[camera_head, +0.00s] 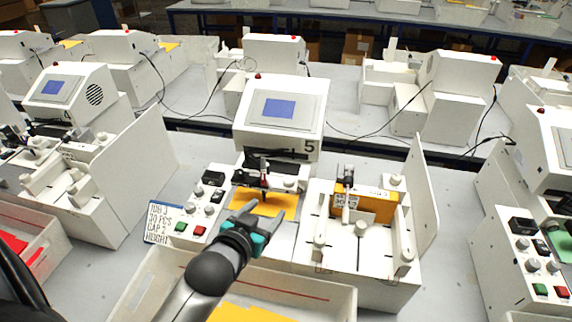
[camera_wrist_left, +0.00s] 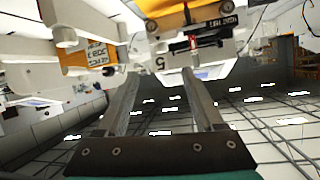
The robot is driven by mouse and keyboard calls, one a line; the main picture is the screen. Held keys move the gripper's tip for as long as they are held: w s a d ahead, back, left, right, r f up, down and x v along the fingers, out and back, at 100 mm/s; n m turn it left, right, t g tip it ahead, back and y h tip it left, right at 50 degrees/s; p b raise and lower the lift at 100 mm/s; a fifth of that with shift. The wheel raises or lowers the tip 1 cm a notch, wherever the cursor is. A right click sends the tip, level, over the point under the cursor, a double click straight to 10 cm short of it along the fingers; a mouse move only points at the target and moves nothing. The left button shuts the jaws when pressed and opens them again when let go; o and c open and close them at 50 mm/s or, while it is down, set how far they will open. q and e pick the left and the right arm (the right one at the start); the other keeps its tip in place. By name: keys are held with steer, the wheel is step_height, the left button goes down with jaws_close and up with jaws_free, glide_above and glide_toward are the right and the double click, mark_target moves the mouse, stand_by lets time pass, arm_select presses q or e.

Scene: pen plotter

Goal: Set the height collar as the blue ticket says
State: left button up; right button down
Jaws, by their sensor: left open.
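The blue-edged ticket (camera_head: 165,222) lies at the left front of machine 5; its lines seem to read JOB J, 30 PCS, GAP and HEIGHT, and I cannot read the height value. The pen holder, with a dark and red part (camera_head: 264,181) that may be the height collar, stands over an orange sheet (camera_head: 262,204). The red part also shows in the left wrist view (camera_wrist_left: 188,45). My left gripper (camera_head: 265,214) is open and empty, in front of the pen holder and apart from it. In the left wrist view its fingers (camera_wrist_left: 160,75) are spread. My right gripper is out of view.
Machine 5 has a blue screen (camera_head: 279,108), and green and red buttons (camera_head: 199,230) at its left front. An orange block (camera_head: 376,205) sits in the right-hand fixture, beside a tall white side panel (camera_head: 424,190). A white bin (camera_head: 330,297) stands in front. Similar machines surround it.

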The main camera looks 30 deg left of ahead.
mark_target(287, 182)
arm_select(q)
steer(key=shift+n, duration=0.6)
steer(key=x, duration=1.5)
steer(key=shift+w+a+r, duration=0.1)
steer(key=shift+a+r, duration=0.05)
steer(key=shift+r, duration=0.15)
jaws_close()
